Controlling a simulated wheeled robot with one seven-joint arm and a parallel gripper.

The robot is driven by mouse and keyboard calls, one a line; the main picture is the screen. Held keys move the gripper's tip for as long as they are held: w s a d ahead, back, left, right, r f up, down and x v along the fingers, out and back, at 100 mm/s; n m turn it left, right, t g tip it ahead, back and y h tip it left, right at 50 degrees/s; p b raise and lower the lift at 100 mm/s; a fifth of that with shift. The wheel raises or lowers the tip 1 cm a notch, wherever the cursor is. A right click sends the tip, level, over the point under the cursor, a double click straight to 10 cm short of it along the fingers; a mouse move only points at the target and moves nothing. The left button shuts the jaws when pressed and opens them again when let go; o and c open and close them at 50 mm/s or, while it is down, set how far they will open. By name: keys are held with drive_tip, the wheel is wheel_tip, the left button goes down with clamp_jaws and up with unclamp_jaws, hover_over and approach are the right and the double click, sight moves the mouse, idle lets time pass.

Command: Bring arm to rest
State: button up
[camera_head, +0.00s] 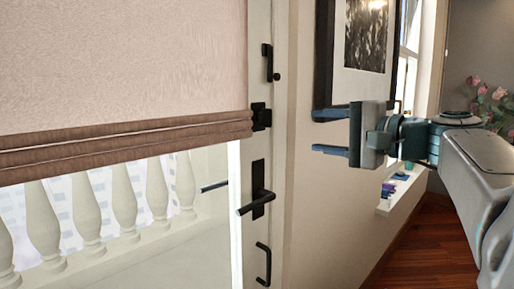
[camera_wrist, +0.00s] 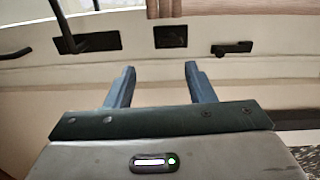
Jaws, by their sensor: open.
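My gripper (camera_head: 330,131) is open and empty at the right of the head view, with its two blue fingers pointing left toward the door frame. My arm reaches in from the right edge, stretched out and raised. In the wrist view my gripper (camera_wrist: 160,84) shows two blue fingers spread apart with nothing between them. Beyond the fingertips is the pale door frame with its dark fittings. No object is held.
A glass door with a black handle (camera_head: 257,203) and a pinkish blind (camera_head: 120,70) stands at left. A framed picture (camera_head: 367,42) hangs behind my gripper. A window sill (camera_head: 403,190) with small items is below my arm. Wooden floor (camera_head: 425,245) shows lower right.

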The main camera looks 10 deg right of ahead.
drive_tip(key=s+a+f+n+g+h+p, duration=0.4)
drive_tip(key=a+f+g+p, duration=0.4)
drive_tip(key=p, duration=0.5)
drive_tip(key=s+f+n+g+h+p, duration=0.3)
drive_tip(key=s+f+n+h+p, duration=0.2)
drive_tip(key=s+p, duration=0.6)
drive_tip(key=shift+s+d+f+n+h+p, duration=0.25)
drive_tip(key=shift+s+n+h+p, duration=0.15)
drive_tip(key=shift+n+h, duration=0.25)
